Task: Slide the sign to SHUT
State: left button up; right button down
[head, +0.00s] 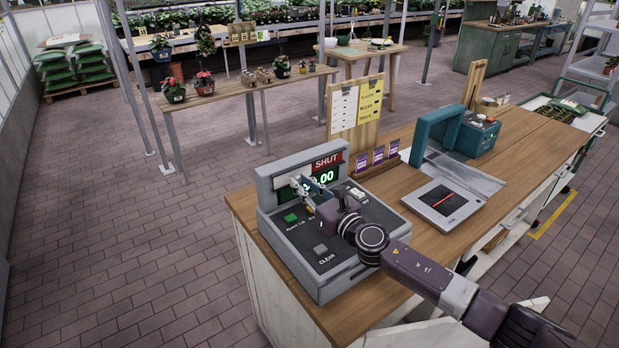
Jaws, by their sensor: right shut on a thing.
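A grey till-like console (283,228) stands on the near left end of the wooden counter. Its sign (327,161) at the top right shows the word SHUT in white on red. Below the sign is a dark display with green digits, partly hidden by my gripper. My right gripper (301,184) reaches over the console from the lower right. Its fingers are at the console's upright front, left of and below the red word. They are shut on a small part of the sign, which the fingers mostly hide. My left gripper is out of view.
The console has a green button (291,217) and a grey CLEAR button (320,249) below my wrist. A flat scale (443,201), a teal machine (480,136) and a wooden price board (357,104) stand on the counter (520,150). The brick floor at left is clear.

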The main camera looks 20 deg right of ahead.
jog(key=shift+a, duration=0.15)
jog(key=c, duration=2.2)
grip_release()
jog(key=shift+s, duration=0.1)
jog(key=o, duration=0.4)
jog(key=shift+c, duration=0.2)
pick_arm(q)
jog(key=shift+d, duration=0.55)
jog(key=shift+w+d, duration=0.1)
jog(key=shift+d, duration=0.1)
pick_arm(e)
jog(key=v, duration=1.2)
jog(key=shift+a, duration=0.1)
